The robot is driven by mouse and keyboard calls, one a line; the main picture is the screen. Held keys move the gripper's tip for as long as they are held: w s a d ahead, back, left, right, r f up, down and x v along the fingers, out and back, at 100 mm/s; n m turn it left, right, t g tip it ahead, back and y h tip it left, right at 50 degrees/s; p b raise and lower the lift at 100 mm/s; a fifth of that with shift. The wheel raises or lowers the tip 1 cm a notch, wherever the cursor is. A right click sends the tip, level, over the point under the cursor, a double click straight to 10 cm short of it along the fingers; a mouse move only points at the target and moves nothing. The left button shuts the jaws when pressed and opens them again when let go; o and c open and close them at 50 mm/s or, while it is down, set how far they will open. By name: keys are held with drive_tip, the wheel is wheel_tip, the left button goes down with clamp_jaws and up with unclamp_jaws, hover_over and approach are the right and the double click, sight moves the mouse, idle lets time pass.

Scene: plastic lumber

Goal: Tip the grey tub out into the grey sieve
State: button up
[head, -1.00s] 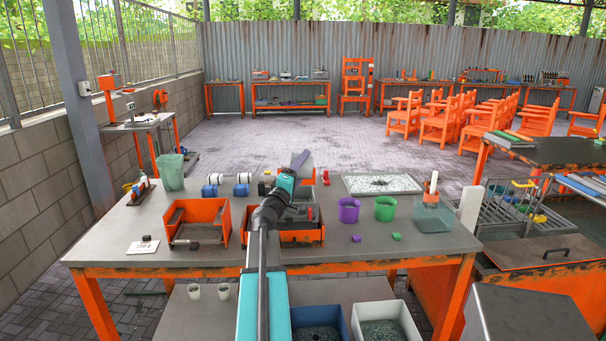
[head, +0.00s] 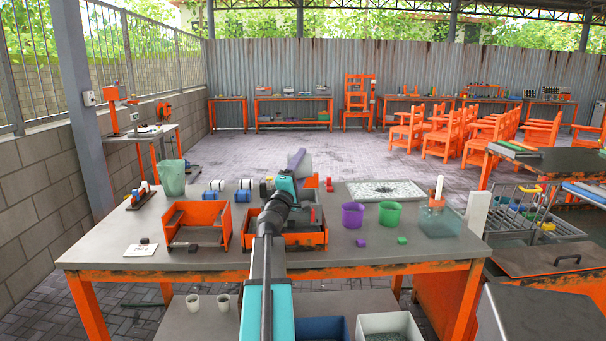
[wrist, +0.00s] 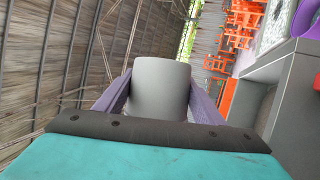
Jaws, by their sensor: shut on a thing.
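The grey tub (wrist: 160,88) is between the purple fingers of my gripper (wrist: 160,100), which is shut on it. In the wrist view the room lies on its side, and the tub's mouth and contents are hidden. In the head view my gripper (head: 297,162) is above the back of the workbench, with a little of the tub (head: 306,167) showing behind the fingers.
A purple cup (head: 352,215) and a green cup (head: 390,213) stand just in front of the sieve. Orange bins (head: 222,230) stand left of and below my arm. The bench's front right is mostly clear.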

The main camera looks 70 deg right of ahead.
drive_tip(key=shift+w+a+r+n+t+h+b, duration=0.15)
drive_tip(key=shift+n+t+b, duration=0.3)
drive_tip(key=shift+n+b, duration=0.5)
drive_tip(key=shift+w+n+t+h+b, duration=0.1)
drive_tip(key=shift+w+n+t+b, duration=0.3)
drive_tip(key=shift+b, duration=1)
drive_tip(key=shift+w+a+r+n+t+h+b, duration=0.15)
drive_tip(key=shift+n+t+b, duration=0.4)
drive_tip(key=shift+n+b, duration=0.5)
